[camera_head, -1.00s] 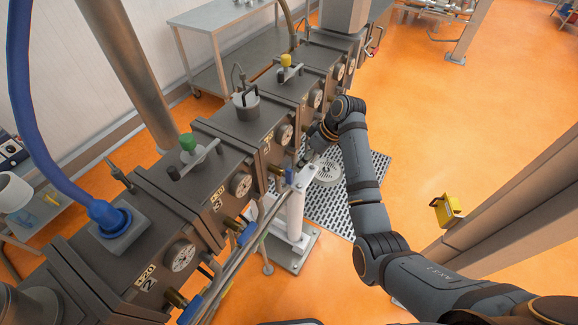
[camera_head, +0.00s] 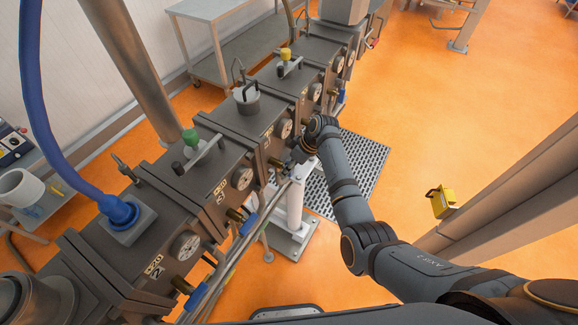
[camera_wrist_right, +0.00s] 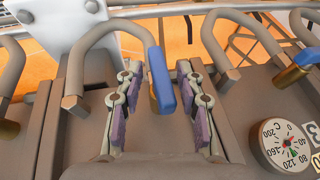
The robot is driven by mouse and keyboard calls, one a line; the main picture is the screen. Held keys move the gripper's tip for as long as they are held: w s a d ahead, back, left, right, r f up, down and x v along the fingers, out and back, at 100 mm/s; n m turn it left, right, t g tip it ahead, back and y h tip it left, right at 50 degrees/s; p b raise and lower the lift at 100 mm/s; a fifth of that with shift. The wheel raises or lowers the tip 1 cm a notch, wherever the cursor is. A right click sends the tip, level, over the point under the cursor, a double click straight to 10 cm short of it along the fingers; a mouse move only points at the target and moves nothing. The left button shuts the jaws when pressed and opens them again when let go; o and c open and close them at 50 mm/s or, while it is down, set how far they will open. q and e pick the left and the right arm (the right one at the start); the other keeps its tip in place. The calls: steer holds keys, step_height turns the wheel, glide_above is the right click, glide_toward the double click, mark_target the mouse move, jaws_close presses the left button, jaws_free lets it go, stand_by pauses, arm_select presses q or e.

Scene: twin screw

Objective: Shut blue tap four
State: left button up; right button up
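In the right wrist view, a blue tap handle (camera_wrist_right: 162,80) on a brass stem with a curved grey pipe stands upright between the two purple-padded fingers of my right gripper (camera_wrist_right: 160,92). The fingers are apart, with visible gaps on both sides of the handle. In the head view my right gripper (camera_head: 297,160) is at the front of the row of grey boxes and hides most of this tap. I cannot read the tap's number; a plate with a 3 shows beside a gauge at the wrist view's right edge. My left gripper is not in view.
Other blue taps (camera_head: 241,216) (camera_head: 196,298) sit lower along the row. Thin pipes and a white post (camera_head: 295,205) stand close to my right gripper. A gauge (camera_wrist_right: 286,146) is right of the fingers. Orange floor is open to the right.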

jaws_close()
steer(key=shift+f+g+b, duration=0.15)
steer(key=shift+g+b, duration=0.15)
steer(key=shift+b, duration=0.15)
steer(key=shift+y, duration=0.4)
jaws_free()
steer(key=v, duration=1.2)
steer(key=shift+w, duration=0.25)
